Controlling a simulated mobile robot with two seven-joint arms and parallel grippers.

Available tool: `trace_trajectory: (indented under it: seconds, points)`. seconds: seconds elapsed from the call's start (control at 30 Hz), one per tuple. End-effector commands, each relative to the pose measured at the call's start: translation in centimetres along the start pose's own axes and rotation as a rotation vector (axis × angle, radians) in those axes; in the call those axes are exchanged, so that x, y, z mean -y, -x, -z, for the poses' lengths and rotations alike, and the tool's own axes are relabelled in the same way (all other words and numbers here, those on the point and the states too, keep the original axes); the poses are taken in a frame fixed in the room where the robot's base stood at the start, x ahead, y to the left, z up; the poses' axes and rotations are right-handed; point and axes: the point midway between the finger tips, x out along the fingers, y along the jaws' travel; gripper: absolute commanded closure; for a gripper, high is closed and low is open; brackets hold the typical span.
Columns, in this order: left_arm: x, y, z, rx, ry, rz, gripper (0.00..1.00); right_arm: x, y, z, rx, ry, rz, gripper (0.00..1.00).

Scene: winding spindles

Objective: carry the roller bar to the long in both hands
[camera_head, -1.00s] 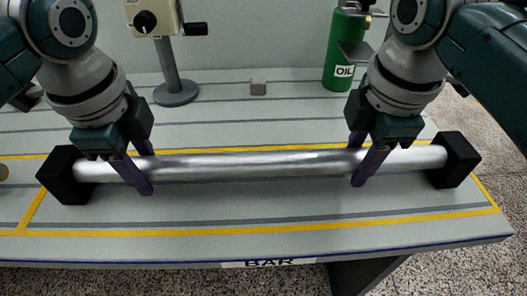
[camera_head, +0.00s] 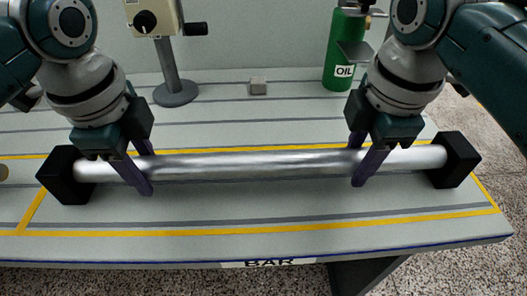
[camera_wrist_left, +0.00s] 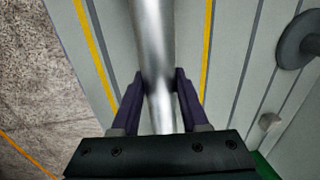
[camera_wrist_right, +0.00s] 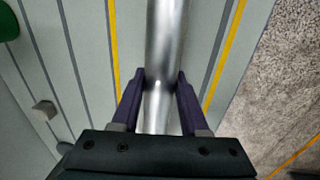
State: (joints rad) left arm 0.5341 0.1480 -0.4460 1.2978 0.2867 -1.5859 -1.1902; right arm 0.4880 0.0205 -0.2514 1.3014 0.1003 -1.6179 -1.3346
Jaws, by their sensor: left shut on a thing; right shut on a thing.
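The roller bar (camera_head: 255,164) is a shiny metal cylinder with a black block at each end, the left block (camera_head: 65,176) and the right block (camera_head: 455,160). It lies across the bench inside a yellow-lined area marked BAR. My left gripper (camera_head: 146,170) is shut on the bar near its left end. My right gripper (camera_head: 359,165) is shut on it near its right end. In the left wrist view the bar (camera_wrist_left: 154,45) runs between the two purple fingers. The right wrist view shows the same for the bar (camera_wrist_right: 164,45).
A green OIL can (camera_head: 345,50) stands at the back right. A grey stand with a crank box (camera_head: 155,18) is at the back left. A small grey block (camera_head: 258,87) lies between them. The bench front edge (camera_head: 180,264) is close, with speckled floor beyond.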

Motion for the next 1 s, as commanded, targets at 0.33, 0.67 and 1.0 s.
trace_trajectory:
  seconds: [0.33, 0.67, 1.0]
  points:
    - [0.2, 0.2, 0.0, 0.0, 0.001, 0.005, 1.0, -0.2, 0.2, 0.0, 0.001, -0.001, -0.005, 1.0]
    - [0.4, 1.5, 0.0, 0.0, 0.001, 0.005, 1.0, -0.4, 1.5, -0.1, 0.001, -0.001, -0.005, 1.0]
    - [0.9, 4.7, 0.0, 0.0, 0.001, 0.005, 1.0, -0.9, 4.7, -0.1, 0.001, -0.001, -0.004, 1.0]
